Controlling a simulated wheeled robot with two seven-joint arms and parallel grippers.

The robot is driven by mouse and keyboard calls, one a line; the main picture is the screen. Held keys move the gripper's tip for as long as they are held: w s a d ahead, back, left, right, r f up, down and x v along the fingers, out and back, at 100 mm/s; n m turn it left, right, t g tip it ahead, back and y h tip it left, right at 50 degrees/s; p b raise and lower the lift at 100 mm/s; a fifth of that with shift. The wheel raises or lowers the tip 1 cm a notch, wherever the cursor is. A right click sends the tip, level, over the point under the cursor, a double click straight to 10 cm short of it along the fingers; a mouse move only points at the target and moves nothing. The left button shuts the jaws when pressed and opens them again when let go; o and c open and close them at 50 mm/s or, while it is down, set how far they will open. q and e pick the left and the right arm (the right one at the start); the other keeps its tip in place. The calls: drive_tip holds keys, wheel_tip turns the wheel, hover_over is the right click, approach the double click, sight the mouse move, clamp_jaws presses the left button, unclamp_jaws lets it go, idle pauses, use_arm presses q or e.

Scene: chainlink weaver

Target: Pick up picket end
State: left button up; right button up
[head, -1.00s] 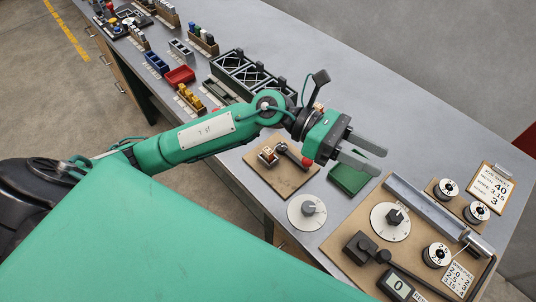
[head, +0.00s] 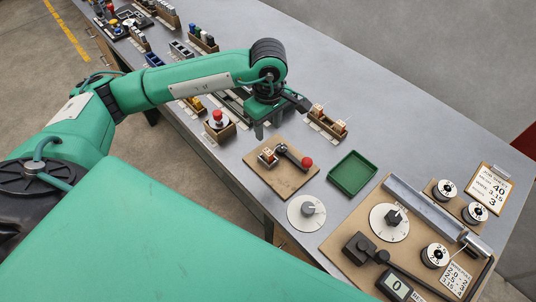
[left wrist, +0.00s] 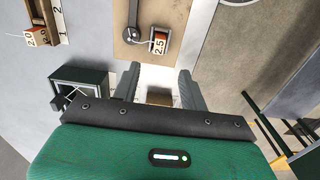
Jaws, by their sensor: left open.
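My left gripper (head: 267,128) points down over the bench, just behind the wooden board with the lever. It is open, and no object shows in its grip. In the left wrist view its two fingers (left wrist: 158,88) stand apart, with a white patch and a brown block (left wrist: 160,97) seen between them. I cannot single out a picket end for certain. A thin pale wire shows at the block marked 2.5 (left wrist: 159,46) on the board, and another wire shows by the dark green frame (left wrist: 80,82) on the left. My right gripper is not in view.
The lever board (head: 267,182) and an empty green tray (head: 352,174) lie in front. A rack of marked blocks (head: 327,126) stands right of the gripper, a red button box (head: 218,124) left.

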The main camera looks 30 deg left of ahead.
use_arm(q)
drive_tip(key=p, duration=0.1)
hover_over(268, 151)
wheel_tip(268, 151, down, 6)
drive_tip(key=shift+s+d+r, duration=0.1)
drive_tip(key=shift+s+r, duration=0.05)
drive_tip(key=shift+r, duration=0.05)
drive_tip(key=shift+f+p, duration=0.25)
drive_tip(key=shift+p, duration=0.2)
wheel_tip(268, 151, down, 4)
drive_tip(key=shift+f+p, duration=0.1)
drive_tip(key=shift+p, duration=1)
drive_tip(key=shift+f, duration=0.25)
clamp_jaws()
